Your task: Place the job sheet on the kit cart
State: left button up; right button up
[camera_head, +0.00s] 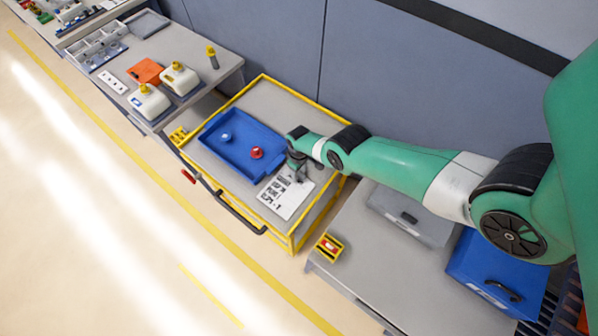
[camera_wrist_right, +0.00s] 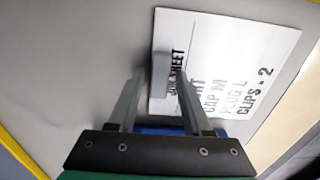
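The job sheet (camera_head: 287,197) is a white card with black printed lines. It appears to lie flat on the kit cart (camera_head: 295,105), a grey top with yellow rails, at the right front of the blue tray. My right gripper (camera_head: 299,172) is over the sheet's back edge. In the right wrist view the sheet (camera_wrist_right: 225,60) lies beyond the fingers, and a small grey tab (camera_wrist_right: 160,74) stands between the fingertips (camera_wrist_right: 161,78), with gaps on both sides. The right gripper looks open. My left gripper is not in view.
The blue tray (camera_head: 241,145) on the cart holds a red part (camera_head: 257,153) and a blue-white part (camera_head: 227,136). A side table (camera_head: 375,265) at the right bears a grey case (camera_head: 410,215) and a blue case (camera_head: 498,270). A bench with white jugs (camera_head: 149,102) stands at the left.

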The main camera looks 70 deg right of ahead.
jog(key=shift+r, duration=0.1)
notch_tip(320, 180, up, 12)
jog(key=p, duration=1.2)
jog(key=shift+r, duration=0.1)
